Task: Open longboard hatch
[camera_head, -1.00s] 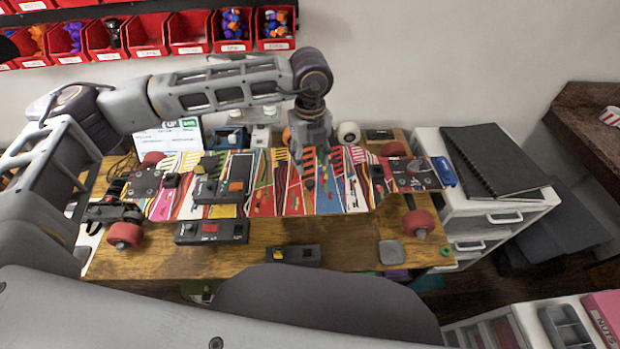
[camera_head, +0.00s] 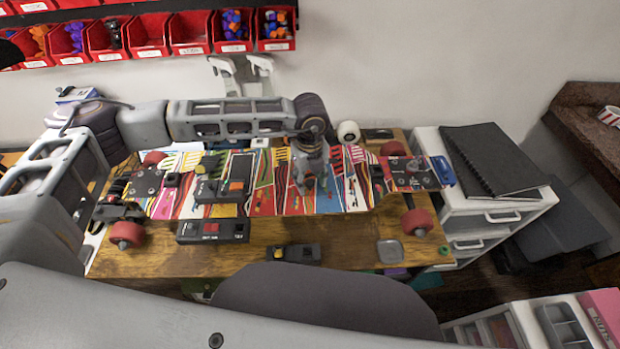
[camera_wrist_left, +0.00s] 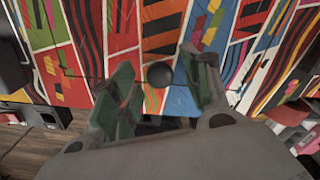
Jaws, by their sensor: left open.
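The longboard (camera_head: 272,204) lies across the wooden workbench, its striped colourful deck up and red wheels at both ends. A dark rectangular module (camera_head: 238,175) with an orange-red part sits on the deck left of the middle. My left gripper (camera_head: 309,186) points down at the deck right of the middle. In the left wrist view, its green-padded fingers (camera_wrist_left: 160,95) are apart with nothing held. A round dark knob (camera_wrist_left: 160,74) shows on the deck just ahead of and between the fingertips. Whether the fingers touch the deck is unclear. The right gripper is not visible.
Dark devices (camera_head: 213,231) and (camera_head: 294,253) lie on the bench (camera_head: 160,263) in front of the board. A white drawer unit (camera_head: 495,212) with a black notebook (camera_head: 490,160) stands at right. Red bins (camera_head: 190,32) hang on the wall.

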